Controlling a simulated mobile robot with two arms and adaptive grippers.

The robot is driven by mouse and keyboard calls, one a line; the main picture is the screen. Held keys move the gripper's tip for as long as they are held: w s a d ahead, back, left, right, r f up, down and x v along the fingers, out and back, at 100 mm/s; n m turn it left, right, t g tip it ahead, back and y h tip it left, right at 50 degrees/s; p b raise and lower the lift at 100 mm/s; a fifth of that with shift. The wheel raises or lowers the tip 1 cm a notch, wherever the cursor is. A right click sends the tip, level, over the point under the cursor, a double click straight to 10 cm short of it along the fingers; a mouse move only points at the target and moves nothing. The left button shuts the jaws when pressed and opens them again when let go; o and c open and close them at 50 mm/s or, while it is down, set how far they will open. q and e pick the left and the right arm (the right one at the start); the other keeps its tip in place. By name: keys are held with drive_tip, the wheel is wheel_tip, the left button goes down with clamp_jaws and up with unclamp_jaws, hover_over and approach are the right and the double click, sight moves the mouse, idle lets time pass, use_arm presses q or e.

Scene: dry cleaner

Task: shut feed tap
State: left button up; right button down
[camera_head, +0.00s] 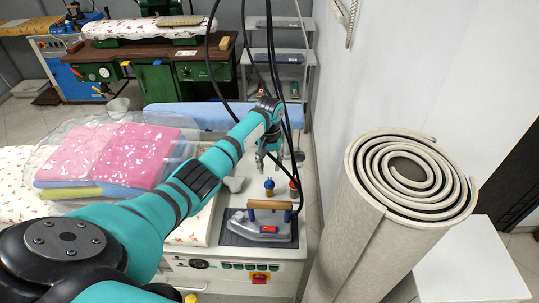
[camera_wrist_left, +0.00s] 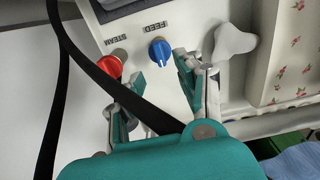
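The feed tap has a blue knob (camera_head: 269,185) on a brass-coloured body, standing on the machine top behind the iron. In the left wrist view the blue knob (camera_wrist_left: 160,51) sits beside the printed word FEED, with a pale line on its face. A red knob (camera_wrist_left: 110,66) beside the word STEAM is next to it. My left gripper (camera_wrist_left: 158,70) is open and empty, its fingertips short of the blue knob and to either side of it. In the head view my left gripper (camera_head: 265,165) is just behind the knob. My right gripper is out of view.
An iron (camera_head: 258,228) with a wooden handle rests at the machine's front. A white, rounded piece (camera_wrist_left: 235,41) stands close to one finger. A black hose (camera_wrist_left: 100,78) crosses the wrist view near the fingers. A rolled mat (camera_head: 365,215) stands right; folded pink cloth (camera_head: 125,155) lies left.

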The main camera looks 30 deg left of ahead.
use_arm(q)
wheel_tip(320, 180, up, 5)
idle(0.8)
